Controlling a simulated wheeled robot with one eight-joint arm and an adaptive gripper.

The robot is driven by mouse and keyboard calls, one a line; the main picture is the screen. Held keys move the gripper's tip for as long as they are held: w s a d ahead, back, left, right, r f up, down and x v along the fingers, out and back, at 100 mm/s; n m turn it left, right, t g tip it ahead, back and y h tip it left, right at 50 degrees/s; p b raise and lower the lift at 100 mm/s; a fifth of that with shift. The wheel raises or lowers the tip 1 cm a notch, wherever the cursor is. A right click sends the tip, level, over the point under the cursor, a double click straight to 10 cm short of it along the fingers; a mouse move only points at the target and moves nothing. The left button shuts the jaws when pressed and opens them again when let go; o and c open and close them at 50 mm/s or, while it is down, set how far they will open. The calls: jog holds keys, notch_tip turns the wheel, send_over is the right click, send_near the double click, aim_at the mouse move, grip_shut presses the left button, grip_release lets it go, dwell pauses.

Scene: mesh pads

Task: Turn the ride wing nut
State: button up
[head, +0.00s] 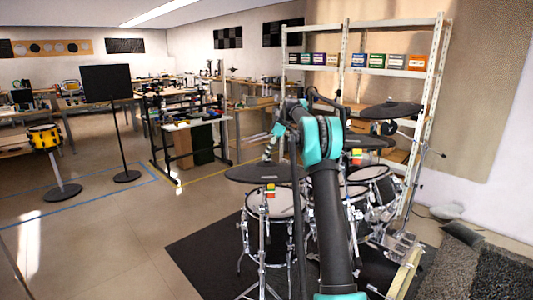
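Three dark cymbal pads stand on the drum kit: a wide one at the left (243,174), one behind my arm at the right (372,141), and a higher one at the far right (391,111). I cannot tell which is the ride, and no wing nut is clear at this size. My arm rises through the middle and covers part of the kit. Its end, with my gripper (268,153), appears small beyond the elbow, above the left pad's rear edge. Whether it touches the pad cannot be told. Its fingers are too small to read.
Drums (276,203) stand below the pads on a dark mat (198,255). A white shelf rack (435,50) stands behind the kit. A black music stand (107,84) and a yellow drum (44,137) are at the left. The floor (110,235) left of the mat is clear.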

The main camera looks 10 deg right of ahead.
jog(key=v, duration=1.2)
jog(key=shift+s+a, duration=0.1)
jog(key=shift+a, duration=0.05)
